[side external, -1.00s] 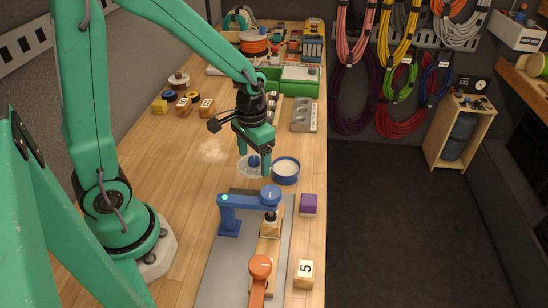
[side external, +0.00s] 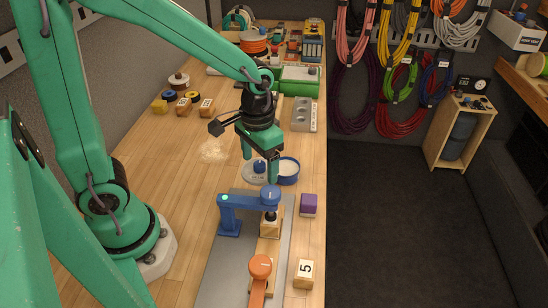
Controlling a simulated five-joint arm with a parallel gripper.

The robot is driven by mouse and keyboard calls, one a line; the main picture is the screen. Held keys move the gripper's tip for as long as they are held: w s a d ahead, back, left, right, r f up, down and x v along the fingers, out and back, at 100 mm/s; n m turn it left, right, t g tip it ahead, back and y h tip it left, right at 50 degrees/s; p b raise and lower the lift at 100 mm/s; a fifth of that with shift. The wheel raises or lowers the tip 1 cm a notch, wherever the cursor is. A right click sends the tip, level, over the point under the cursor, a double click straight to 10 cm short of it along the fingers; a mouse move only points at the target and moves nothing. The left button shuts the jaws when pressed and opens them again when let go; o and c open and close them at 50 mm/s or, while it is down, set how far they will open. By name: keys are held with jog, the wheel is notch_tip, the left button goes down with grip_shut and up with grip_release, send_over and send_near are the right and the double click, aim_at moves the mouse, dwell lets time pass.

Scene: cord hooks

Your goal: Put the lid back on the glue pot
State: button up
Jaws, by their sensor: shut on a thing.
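The glue pot (side external: 289,169) is a round blue pot, open at the top, with pale contents, standing near the right edge of the bench. The lid (side external: 251,177) is a pale, clear-looking disc with a blue knob, just left of the pot. My gripper (side external: 260,168) points down with its fingers on either side of the lid and is shut on it. The right finger hides part of the lid and the pot's left side. I cannot tell how high the lid is above the bench, or whether it touches the pot.
A blue clamp-like arm (side external: 248,201) stands in front on a grey mat (side external: 222,272). A purple block (side external: 308,204) sits near the bench edge. An orange handle (side external: 260,267) and a block marked 5 (side external: 304,273) are nearer.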

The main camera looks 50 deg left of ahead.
jog(key=w+a, duration=0.4)
jog(key=w, duration=0.7)
jog(key=shift+f, duration=0.2)
jog(key=shift+f, duration=0.1)
jog(key=shift+f, duration=3.05)
jog(key=shift+f, duration=0.2)
dwell(0.5)
jog(key=o, duration=1)
jog(key=shift+r, duration=0.2)
